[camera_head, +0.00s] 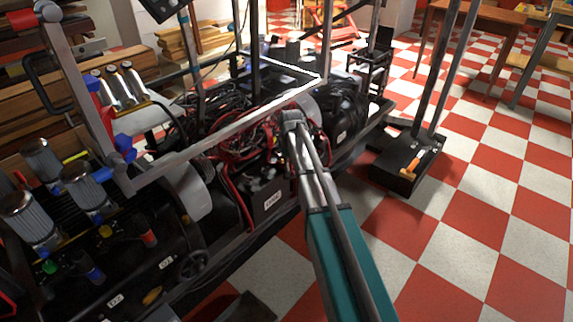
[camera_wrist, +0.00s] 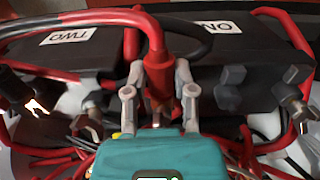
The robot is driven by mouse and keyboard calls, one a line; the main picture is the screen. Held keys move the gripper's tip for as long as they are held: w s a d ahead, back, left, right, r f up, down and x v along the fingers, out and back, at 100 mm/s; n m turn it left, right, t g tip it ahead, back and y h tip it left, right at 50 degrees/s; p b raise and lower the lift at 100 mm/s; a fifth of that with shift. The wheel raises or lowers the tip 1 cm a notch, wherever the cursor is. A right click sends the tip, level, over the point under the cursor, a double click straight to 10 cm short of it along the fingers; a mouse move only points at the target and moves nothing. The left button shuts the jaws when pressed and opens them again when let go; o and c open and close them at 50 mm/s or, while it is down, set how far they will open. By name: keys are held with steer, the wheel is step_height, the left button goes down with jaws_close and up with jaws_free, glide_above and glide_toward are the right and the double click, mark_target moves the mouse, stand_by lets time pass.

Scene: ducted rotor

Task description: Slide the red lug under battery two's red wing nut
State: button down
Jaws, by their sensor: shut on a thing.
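My gripper (camera_wrist: 158,78) is shut on a thick red cable end, the red lug (camera_wrist: 158,88), with one grey finger on each side. The metal tip of the lug is partly hidden by the teal gripper body. The red cable arches up and left from it. Battery two (camera_wrist: 105,62), labelled TWO upside down, lies behind and to the left. A grey metal wing nut (camera_wrist: 90,116) stands left of my gripper, apart from the lug; I cannot tell whether it is the red post's. In the head view my gripper (camera_head: 292,117) is among the cables, its tips unclear.
Battery one (camera_wrist: 245,50), labelled ONE, lies at right with metal terminal fittings (camera_wrist: 290,84). Red cables (camera_head: 240,143) crowd the bay beneath a metal frame bar (camera_head: 235,128). The checkered floor (camera_head: 455,230) is open at right.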

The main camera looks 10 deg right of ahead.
steer(key=shift+s+d, duration=0.2)
steer(key=shift+s, duration=0.1)
steer(key=shift+s+d, duration=0.4)
steer(key=shift+s, duration=0.15)
steer(key=shift+s+d, duration=0.5)
steer(key=shift+s, duration=0.2)
steer(key=shift+s+d+r+p, duration=0.15)
steer(key=shift+s+r+p, duration=0.05)
steer(key=shift+r+p, duration=0.55)
steer(key=shift+s+d+r+p, duration=0.15)
steer(key=shift+s+r+p, duration=0.05)
steer(key=shift+r+p, duration=0.55)
